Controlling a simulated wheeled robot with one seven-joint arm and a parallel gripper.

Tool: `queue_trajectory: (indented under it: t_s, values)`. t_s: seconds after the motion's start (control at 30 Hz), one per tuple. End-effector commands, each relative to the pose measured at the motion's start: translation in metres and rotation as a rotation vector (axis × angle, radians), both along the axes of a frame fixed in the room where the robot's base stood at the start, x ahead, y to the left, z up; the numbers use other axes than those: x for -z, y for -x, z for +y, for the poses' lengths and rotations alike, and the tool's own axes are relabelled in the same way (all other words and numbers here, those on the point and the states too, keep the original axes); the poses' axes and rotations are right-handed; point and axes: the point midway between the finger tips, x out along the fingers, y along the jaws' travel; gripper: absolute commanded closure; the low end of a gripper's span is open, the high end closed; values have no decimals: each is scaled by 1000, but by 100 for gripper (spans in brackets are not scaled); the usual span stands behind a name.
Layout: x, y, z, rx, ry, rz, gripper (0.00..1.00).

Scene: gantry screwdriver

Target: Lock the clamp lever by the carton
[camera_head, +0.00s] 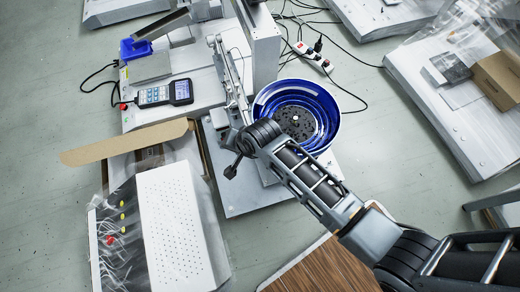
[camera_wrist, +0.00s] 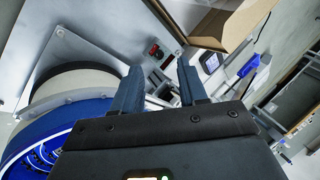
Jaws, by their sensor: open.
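My gripper (camera_head: 231,165) is at the end of the arm, over the left part of the grey plate beside the blue bowl. In the wrist view its two dark fingers (camera_wrist: 159,64) are apart with nothing held between them. A small red-and-black part (camera_wrist: 155,53), perhaps the clamp lever, shows just beyond the fingertips on grey metal. I cannot tell its lever position. The open brown carton (camera_wrist: 232,24) lies beyond it at the top; in the head view its flap (camera_head: 125,143) is left of the plate. My arm hides part of the plate.
The blue bowl feeder (camera_head: 333,105) with dark parts stands right of the gripper; its rim (camera_wrist: 28,135) also shows in the wrist view. A metal rail mechanism (camera_head: 231,75) rises above the plate. A white perforated box (camera_head: 178,225) stands lower left. Cables cross the floor.

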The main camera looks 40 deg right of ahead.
Motion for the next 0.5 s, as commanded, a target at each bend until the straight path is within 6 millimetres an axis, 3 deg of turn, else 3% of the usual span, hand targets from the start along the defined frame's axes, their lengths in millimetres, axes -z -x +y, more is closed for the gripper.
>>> queue_trajectory:
  t_s: [0.5]
  values:
    - [-52, 79, -2, -90, 67, -188, 58]
